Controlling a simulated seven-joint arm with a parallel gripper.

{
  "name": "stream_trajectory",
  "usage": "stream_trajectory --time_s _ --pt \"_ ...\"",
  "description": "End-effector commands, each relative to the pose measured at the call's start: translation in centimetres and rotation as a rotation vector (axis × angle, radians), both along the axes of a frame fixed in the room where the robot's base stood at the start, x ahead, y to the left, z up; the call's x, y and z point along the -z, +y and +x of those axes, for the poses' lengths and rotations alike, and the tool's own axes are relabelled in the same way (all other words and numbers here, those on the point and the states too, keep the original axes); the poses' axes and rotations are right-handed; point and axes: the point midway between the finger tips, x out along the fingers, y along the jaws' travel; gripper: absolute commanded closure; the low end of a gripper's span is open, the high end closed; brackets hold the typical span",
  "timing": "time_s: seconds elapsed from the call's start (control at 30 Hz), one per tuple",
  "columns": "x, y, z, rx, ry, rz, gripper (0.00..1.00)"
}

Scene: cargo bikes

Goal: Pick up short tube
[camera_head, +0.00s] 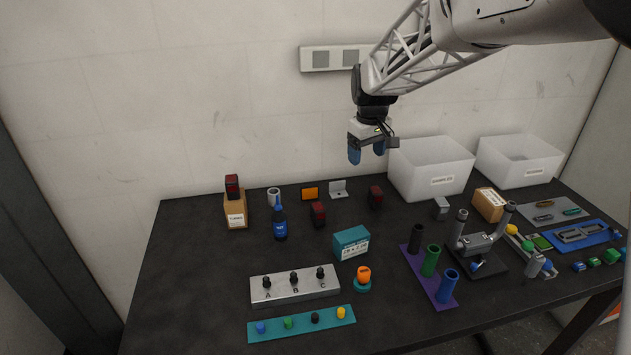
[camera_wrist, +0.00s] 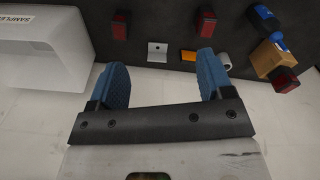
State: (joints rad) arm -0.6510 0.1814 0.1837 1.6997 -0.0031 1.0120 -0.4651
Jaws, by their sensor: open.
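A short pale grey tube (camera_head: 273,196) with an open end stands at the back left of the black table, behind a blue bottle (camera_head: 280,226). It also shows in the wrist view (camera_wrist: 225,61), just beyond one fingertip and partly hidden. Black (camera_head: 416,240), green (camera_head: 431,261) and blue (camera_head: 447,287) tubes stand on a purple base (camera_head: 415,270) at the right. Which one the task names is not certain. My gripper (camera_head: 367,153) is open and empty, pointing down high above the table's back edge. Its two blue fingers show apart in the wrist view (camera_wrist: 163,78).
Two white bins (camera_head: 405,170) (camera_head: 495,165) stand at the back right. A cardboard box (camera_head: 235,212), orange block (camera_head: 310,193), metal bracket (camera_head: 338,191) and dark red blocks (camera_head: 318,214) stand near the tube. A teal box (camera_head: 351,243) is central.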

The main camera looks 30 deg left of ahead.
Motion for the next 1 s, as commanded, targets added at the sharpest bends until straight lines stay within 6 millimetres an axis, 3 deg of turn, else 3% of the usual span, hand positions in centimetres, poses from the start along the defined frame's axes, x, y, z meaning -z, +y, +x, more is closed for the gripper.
stream_trajectory --time_s 0.03,0.33,0.6,0.8,1.0 --pt "0.9 2.0 0.1 -0.029 0.005 -0.004 0.26" --pt "5.2 12.6 -0.1 -0.192 0.020 -0.021 0.26" --pt "9.9 21.9 -1.8 -0.336 0.035 -0.037 0.26" --pt "12.6 26.8 -3.3 -0.415 0.042 -0.045 0.26" --pt "13.7 28.8 -4.0 -0.446 0.044 -0.048 0.26"
